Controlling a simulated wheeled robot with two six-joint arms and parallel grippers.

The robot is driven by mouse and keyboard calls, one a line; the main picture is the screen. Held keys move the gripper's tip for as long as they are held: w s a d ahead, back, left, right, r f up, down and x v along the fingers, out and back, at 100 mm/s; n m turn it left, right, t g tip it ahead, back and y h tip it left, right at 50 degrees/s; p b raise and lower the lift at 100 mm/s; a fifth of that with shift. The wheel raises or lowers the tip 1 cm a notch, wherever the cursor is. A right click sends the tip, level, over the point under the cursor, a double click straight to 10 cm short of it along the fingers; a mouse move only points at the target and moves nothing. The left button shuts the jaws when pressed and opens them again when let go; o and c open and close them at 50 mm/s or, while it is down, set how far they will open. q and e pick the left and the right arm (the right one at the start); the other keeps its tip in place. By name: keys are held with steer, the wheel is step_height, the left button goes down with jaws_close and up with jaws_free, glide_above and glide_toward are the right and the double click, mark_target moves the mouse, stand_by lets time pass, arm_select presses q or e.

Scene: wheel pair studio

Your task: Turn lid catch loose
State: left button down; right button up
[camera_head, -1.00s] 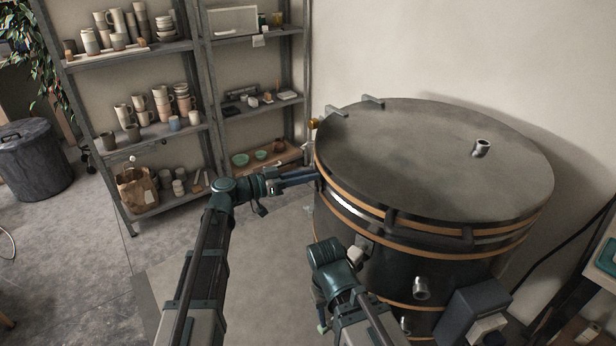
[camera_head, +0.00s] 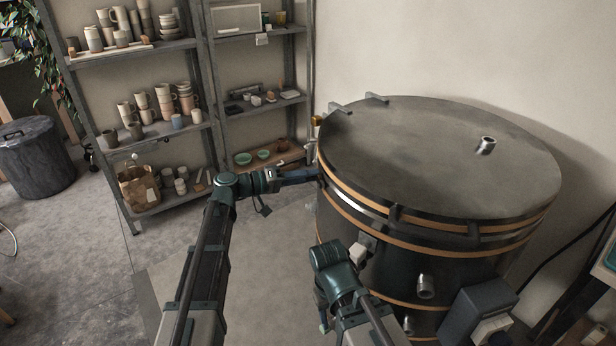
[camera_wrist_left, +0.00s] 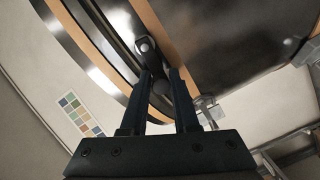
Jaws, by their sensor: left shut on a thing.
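A large round dark kiln with copper bands (camera_head: 400,260) stands at the right, its flat grey lid (camera_head: 430,150) down. My left gripper (camera_head: 314,173) reaches the kiln's left side just below the lid rim. In the left wrist view my left gripper (camera_wrist_left: 166,80) has its fingers on both sides of the lid catch (camera_wrist_left: 147,46), a dark lever with a rounded metal head. It is shut on the lever; the fingers hide part of it. My right arm is bent low before the kiln; its fingers do not show clearly.
Shelves (camera_head: 180,131) with mugs and bowls stand behind my left arm. A grey bin (camera_head: 35,160) is at the far left. A metal stub (camera_head: 486,145) rises from the lid, and another (camera_head: 425,287) juts from the kiln's front.

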arm_select(q)
steer(key=shift+f+n, duration=0.45)
steer(key=shift+n, duration=0.35)
steer(key=shift+s, duration=0.1)
steer(key=c, duration=0.7)
jaws_free()
steer(key=shift+c, duration=0.2)
steer(key=shift+a, duration=0.1)
steer(key=v, duration=1.3)
steer(key=shift+a+p, duration=0.3)
